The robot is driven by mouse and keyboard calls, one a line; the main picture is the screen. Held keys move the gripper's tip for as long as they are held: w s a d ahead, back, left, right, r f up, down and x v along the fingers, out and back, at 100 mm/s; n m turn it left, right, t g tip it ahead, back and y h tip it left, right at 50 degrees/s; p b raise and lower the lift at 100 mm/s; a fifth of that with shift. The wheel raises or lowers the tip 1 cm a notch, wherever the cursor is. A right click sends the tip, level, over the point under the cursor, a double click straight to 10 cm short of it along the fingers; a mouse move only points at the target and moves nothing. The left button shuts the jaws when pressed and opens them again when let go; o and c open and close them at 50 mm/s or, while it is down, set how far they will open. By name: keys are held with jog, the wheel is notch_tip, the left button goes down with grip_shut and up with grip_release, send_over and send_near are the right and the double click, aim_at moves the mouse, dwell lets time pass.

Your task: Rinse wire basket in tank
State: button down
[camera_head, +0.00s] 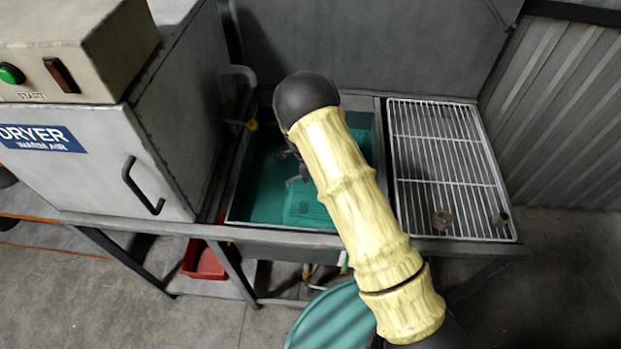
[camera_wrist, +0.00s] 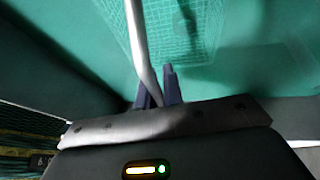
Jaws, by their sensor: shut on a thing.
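The tank (camera_head: 237,210) holds green liquid and stands between the dryer and a wire rack. The wire basket (camera_head: 308,212) shows as a paler square under the green liquid in the head view; its mesh (camera_wrist: 200,45) also shows in the wrist view. A small dark round thing (camera_wrist: 184,22) appears to lie in it. My gripper (camera_wrist: 157,80) is shut on the basket's grey metal handle (camera_wrist: 137,35), which runs between its two dark fingers. In the head view my arm hides most of the gripper and part of the tank.
The dryer (camera_head: 90,155) with its closed door and handle stands left of the tank. A red bin (camera_head: 205,262) sits below, and a green drum (camera_head: 335,318) stands in front.

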jog(key=shift+r, duration=0.45)
jog(key=shift+r+p, duration=0.35)
jog(key=shift+p, duration=0.1)
jog(key=shift+r, duration=0.15)
dwell(0.4)
